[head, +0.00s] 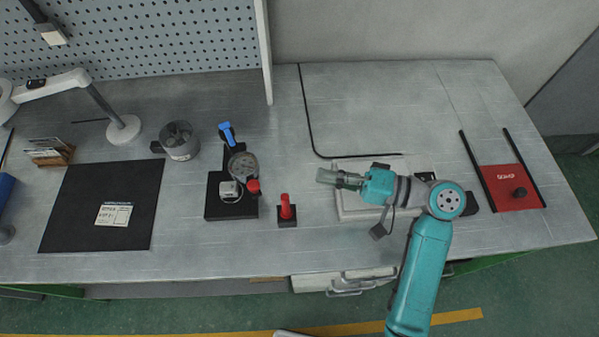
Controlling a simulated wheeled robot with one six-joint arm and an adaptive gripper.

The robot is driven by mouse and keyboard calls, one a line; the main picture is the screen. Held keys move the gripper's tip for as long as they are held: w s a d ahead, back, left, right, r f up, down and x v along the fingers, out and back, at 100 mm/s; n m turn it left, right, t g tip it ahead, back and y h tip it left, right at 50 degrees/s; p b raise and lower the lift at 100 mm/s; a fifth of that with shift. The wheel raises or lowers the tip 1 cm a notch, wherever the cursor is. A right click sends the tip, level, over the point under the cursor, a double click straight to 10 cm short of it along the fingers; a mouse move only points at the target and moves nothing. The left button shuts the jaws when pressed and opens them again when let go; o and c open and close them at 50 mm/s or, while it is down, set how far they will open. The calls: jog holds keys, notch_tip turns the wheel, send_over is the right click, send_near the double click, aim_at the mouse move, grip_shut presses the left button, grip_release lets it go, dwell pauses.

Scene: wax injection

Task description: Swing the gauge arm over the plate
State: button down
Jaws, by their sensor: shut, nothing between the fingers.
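A gauge stand sits on the bench at the centre-left, with a black base plate (217,208), a round grey dial (243,165) and a blue-topped part (227,133) at its back. A small white block (229,190) and a red knob (253,186) are at the dial's front. I cannot tell which piece is the swinging arm. My gripper (326,176) is shut and empty, pointing left, to the right of the stand and apart from it.
A red upright piece on a small black block (287,213) stands between the stand and my gripper. A metal cup (180,141), a black mat (75,215) and a lamp (123,129) are left. A red plate (512,188) with black rails is right. The back middle is clear.

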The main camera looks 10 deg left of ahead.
jog(key=s+a+m+g+h, duration=0.1)
jog(key=s+a+m+g, duration=0.2)
jog(key=a+m, duration=0.7)
jog(key=f+m+g, duration=0.1)
jog(key=m, duration=0.5)
jog(key=shift+s+a+h, duration=0.2)
jog(key=shift+a+h, duration=0.1)
jog(key=shift+a, duration=0.1)
dwell(0.4)
jog(key=shift+m+t, duration=0.6)
jog(key=shift+t, duration=0.2)
jog(key=shift+s+a, duration=1.55)
jog(key=shift+a, duration=0.1)
